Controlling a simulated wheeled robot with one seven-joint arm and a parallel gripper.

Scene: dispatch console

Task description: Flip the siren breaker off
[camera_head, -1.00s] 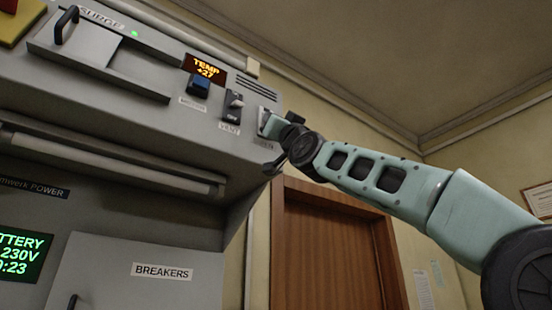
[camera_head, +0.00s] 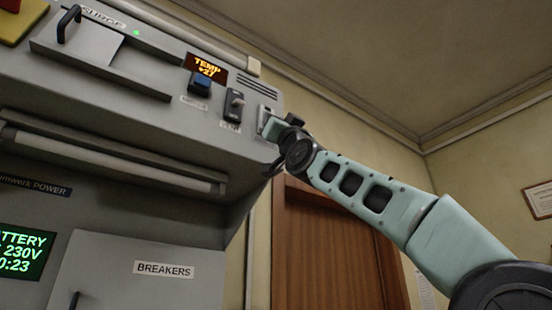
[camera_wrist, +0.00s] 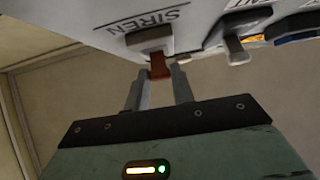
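The siren breaker shows in the wrist view as a red lever (camera_wrist: 159,67) below the upside-down SIREN label (camera_wrist: 155,22) on the panel's edge. My gripper (camera_wrist: 161,74) points at it with its two fingers apart, one on each side of the lever's end. I cannot tell whether either finger touches the lever. In the head view my gripper (camera_head: 272,128) is at the right end of the console panel (camera_head: 150,125), and my wrist hides most of the siren breaker there.
The VENT switch (camera_head: 234,103) sits just left of the gripper, with a blue switch (camera_head: 199,85) beyond it under the TEMP display (camera_head: 206,68). A long bar (camera_head: 115,162) runs below the panel. A BREAKERS door (camera_head: 150,285) is lower down. A brown door (camera_head: 335,250) stands behind.

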